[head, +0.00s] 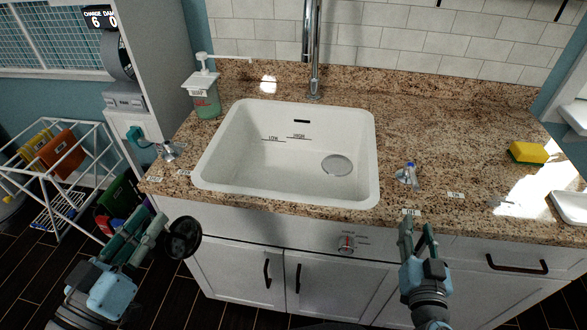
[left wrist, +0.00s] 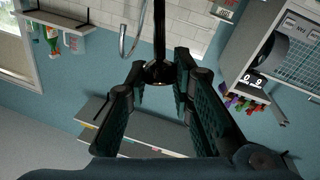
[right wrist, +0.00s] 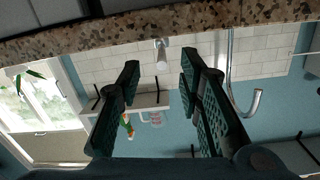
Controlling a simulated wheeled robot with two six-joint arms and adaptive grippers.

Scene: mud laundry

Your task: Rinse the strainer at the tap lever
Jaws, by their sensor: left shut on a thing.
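The strainer (head: 184,237) is a dark round disc in front of the cabinet, left of and below the sink's front edge. My left gripper (head: 154,232) is shut on it. In the left wrist view, the dark strainer (left wrist: 158,72) shows between the fingers. My right gripper (head: 417,229) is open and empty at the counter's front edge. A small metal lever with a blue mark (head: 407,175) stands on the counter right of the sink, beyond that gripper. Another metal lever (head: 172,150) stands left of the sink. The chrome tap (head: 312,55) rises behind the sink.
The white sink (head: 364,150) looks empty, with a round drain. A soap dispenser (head: 205,95) stands at its back left. A yellow sponge (head: 529,153) and a white dish (head: 572,207) are at the right. A red-marked knob (head: 346,243) is on the cabinet front. A white rack stands left.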

